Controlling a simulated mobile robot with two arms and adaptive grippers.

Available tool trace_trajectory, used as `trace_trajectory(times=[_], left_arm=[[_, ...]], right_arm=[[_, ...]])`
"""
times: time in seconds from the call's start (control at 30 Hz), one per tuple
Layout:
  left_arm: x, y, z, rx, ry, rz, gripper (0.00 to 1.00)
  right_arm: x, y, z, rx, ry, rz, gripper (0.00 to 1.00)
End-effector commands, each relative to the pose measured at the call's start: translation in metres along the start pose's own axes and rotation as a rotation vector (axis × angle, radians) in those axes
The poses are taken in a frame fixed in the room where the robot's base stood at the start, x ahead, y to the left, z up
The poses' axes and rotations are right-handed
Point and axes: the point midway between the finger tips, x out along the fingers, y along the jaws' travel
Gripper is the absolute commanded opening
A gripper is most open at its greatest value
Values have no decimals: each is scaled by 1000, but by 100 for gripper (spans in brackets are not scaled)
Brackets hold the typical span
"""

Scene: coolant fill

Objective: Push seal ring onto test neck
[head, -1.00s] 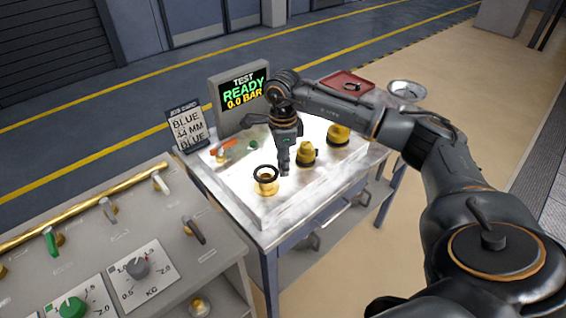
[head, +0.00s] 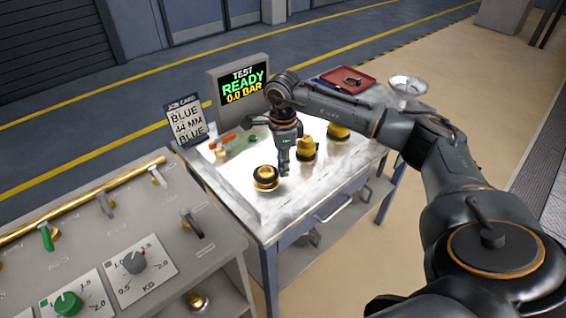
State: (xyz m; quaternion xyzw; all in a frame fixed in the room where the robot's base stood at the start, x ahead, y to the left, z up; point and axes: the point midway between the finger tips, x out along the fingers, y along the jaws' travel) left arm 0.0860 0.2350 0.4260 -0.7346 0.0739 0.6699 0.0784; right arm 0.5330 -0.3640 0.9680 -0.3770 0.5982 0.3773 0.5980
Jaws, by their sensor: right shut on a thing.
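The dark seal ring (head: 265,179) is around the left-hand brass test neck (head: 264,170) on the bright bench top. The neck's brass top shows through the middle of the ring, and brass shows below it. My right gripper (head: 284,171) points down just right of the neck and is shut on the ring's right edge. The fingers hide that part of the ring, so the exact grip and how evenly it sits cannot be told. My left gripper is not in view.
Two more brass necks (head: 306,149) (head: 338,132) stand to the right, close to my right arm. Behind are the test screen (head: 241,86), reading READY 0.0 BAR, and a job card (head: 187,120). A red tray (head: 345,78) and a pale bowl (head: 408,85) are at the back right. A grey control panel (head: 150,225) is at left.

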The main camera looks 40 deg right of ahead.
Motion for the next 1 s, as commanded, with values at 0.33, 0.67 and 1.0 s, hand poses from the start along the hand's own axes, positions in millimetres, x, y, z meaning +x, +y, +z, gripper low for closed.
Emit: trace_trajectory(times=[0.33, 0.67, 1.0], left_arm=[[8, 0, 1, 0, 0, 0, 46], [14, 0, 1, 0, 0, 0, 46], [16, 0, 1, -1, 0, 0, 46]], right_arm=[[10, 0, 0, 0, 0, 1, 0], [18, 0, 0, 0, 1, 1, 0], [22, 1, 0, 0, 2, 2, 0]])
